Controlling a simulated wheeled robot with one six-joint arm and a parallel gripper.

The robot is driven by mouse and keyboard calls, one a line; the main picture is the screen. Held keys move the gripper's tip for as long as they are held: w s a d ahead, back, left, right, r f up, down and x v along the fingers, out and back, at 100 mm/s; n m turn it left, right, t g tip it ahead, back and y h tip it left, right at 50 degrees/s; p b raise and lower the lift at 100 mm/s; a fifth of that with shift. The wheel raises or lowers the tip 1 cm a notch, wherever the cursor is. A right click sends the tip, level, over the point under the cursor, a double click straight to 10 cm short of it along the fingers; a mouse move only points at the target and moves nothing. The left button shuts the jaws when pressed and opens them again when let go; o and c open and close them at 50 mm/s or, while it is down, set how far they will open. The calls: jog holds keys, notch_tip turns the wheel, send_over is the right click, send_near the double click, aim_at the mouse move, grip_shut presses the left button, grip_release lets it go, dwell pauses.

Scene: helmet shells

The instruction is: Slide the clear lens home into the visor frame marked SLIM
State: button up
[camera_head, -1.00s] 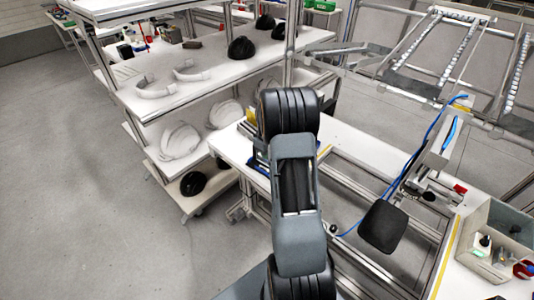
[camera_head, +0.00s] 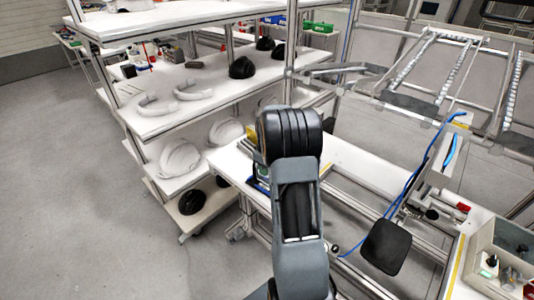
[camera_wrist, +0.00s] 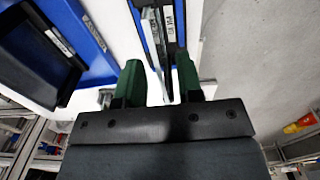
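In the wrist view, my gripper (camera_wrist: 162,82) has two green fingers with a visible gap between them. A thin, clear-looking plate (camera_wrist: 157,58), probably the lens, stands edge-on in this gap and runs back towards the palm. I cannot tell whether the fingers press on it. Just beyond the fingers is a dark holder with blue edges (camera_wrist: 181,22) and small white labels. Its lettering is too small to read, so I cannot tell whether it is the SLIM frame. In the head view my arm hides the gripper, the lens and the visor frame.
Blue bins (camera_wrist: 68,38) lie left of the fingers in the wrist view. In the head view, a white shelf rack (camera_head: 150,128) with helmet shells stands left of my arm. A white bench (camera_head: 350,163) lies behind it, and a grey bin (camera_head: 485,240) is at right.

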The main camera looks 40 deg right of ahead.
notch_tip(320, 180, up, 11)
jog(key=shift+b, duration=0.35)
dwell(0.5)
jog(key=s+a+r+m+t, duration=0.1)
jog(key=s+a+t, duration=0.1)
jog(key=s+a, duration=0.6)
jog(key=s+a+r+m+t, duration=0.1)
jog(key=s+a+m+t, duration=0.1)
jog(key=s+a, duration=0.7)
jog(key=a, duration=0.6)
jog(key=shift+s+a+r, duration=0.15)
jog(key=shift+s+r, duration=0.05)
jog(key=shift+s, duration=0.1)
